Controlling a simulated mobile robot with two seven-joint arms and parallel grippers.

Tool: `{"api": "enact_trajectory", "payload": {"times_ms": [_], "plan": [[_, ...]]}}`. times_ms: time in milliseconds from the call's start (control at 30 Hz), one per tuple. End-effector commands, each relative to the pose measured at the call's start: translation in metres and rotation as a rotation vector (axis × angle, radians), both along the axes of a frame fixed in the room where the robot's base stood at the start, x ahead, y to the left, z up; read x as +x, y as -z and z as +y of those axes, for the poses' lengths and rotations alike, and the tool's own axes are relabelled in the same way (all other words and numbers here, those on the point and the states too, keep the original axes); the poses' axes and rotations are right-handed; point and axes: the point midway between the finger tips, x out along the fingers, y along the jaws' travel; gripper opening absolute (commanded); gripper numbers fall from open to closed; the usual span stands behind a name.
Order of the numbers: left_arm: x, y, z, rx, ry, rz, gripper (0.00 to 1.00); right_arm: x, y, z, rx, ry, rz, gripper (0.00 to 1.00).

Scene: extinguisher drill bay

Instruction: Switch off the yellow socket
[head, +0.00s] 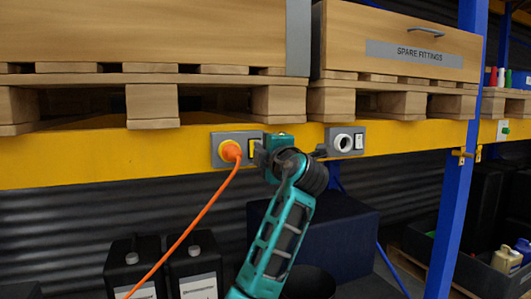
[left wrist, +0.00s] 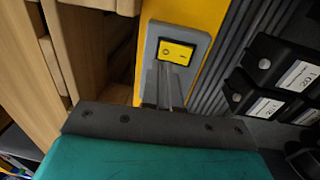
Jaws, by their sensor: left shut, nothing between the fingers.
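The yellow socket (head: 226,158) sits on a grey plate on the yellow shelf beam, with an orange plug in it. Its yellow rocker switch (head: 254,146) is on the right of that plate, partly hidden by my gripper. The switch also shows in the left wrist view (left wrist: 177,52), on a grey plate. My left gripper (head: 261,155) is shut and empty, its fingertips at the switch. In the left wrist view the closed fingers (left wrist: 169,84) point at the switch's lower edge. I cannot tell whether they touch it. My right gripper is out of view.
An orange cord (head: 190,228) hangs from the plug. Wooden pallets (head: 152,105) sit above the beam. Black containers (head: 193,262) stand below. A blue post (head: 460,150) rises at right.

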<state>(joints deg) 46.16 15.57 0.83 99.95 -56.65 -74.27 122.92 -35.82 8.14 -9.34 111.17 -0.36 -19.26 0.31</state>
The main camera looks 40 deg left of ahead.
Motion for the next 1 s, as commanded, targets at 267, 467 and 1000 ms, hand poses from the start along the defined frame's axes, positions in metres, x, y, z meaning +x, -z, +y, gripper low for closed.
{"api": "enact_trajectory", "payload": {"times_ms": [267, 467, 1000], "plan": [[-0.023, -0.005, -0.049, -0.004, 0.004, -0.004, 0.00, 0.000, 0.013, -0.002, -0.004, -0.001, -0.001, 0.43], [-0.037, -0.011, -0.078, -0.001, 0.002, -0.002, 0.00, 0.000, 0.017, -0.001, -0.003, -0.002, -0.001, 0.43], [-0.042, -0.013, -0.089, 0.001, -0.001, 0.000, 0.00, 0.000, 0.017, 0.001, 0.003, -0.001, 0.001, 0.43]]}}
